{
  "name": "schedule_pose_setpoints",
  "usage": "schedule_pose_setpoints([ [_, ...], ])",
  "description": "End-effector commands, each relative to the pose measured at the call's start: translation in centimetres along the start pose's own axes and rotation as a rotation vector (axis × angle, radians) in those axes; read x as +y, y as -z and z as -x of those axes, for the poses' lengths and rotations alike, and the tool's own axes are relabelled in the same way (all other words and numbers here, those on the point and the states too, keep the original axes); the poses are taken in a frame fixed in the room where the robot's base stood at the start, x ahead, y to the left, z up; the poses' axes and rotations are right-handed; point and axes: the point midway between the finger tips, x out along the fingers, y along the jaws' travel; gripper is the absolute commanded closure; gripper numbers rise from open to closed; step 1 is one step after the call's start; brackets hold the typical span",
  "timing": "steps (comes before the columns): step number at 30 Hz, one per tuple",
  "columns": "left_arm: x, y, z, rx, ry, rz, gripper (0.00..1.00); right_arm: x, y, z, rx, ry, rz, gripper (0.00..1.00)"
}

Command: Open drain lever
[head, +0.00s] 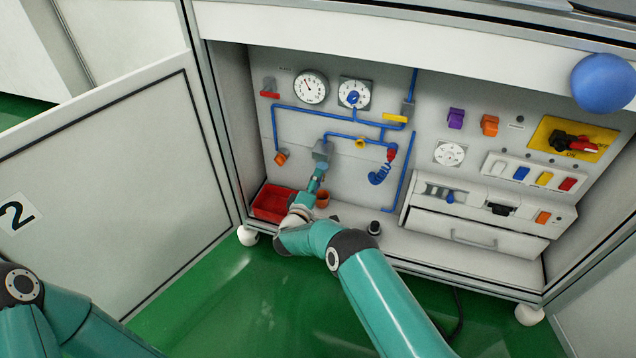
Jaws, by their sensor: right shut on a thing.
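The panel inside the open cabinet carries blue pipes (312,110). A grey valve body (322,150) sits at the lower left end of a pipe run. A small blue lever (321,165) hangs just below it. My right gripper (318,175) is shut on this lever, and the jaws and wrist partly hide it. The lever's exact angle is hard to tell. My left arm shows at the bottom left, but its gripper is out of the picture.
A red bin (268,203) and a brown pot (323,199) stand close to my right wrist. A black knob-like object (374,228) is on the cabinet floor. A drawer unit (478,222) is at right. The open door (110,180) stands at left.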

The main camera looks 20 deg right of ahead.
Motion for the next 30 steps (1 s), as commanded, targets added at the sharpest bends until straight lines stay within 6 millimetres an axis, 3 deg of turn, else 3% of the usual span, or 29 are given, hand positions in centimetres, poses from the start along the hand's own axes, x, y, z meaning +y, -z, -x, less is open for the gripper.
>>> schedule_pose_setpoints([
  [10,-0.01,0.0,-0.02,0.0,0.0,0.0,0.59,-0.48,0.36,0.15,0.006,0.007,0.153,0.84],
  [26,-0.01,0.0,-0.03,0.0,0.0,0.0,0.59,-0.59,0.47,0.21,0.009,0.009,0.179,0.84],
  [27,-0.01,0.0,-0.03,0.0,0.0,0.0,0.59,-0.6,0.47,0.21,0.009,0.009,0.179,0.43],
  [30,-0.01,0.0,-0.03,0.0,0.0,0.0,0.59,-0.55,0.45,0.19,0.008,0.008,0.178,0.26],
])
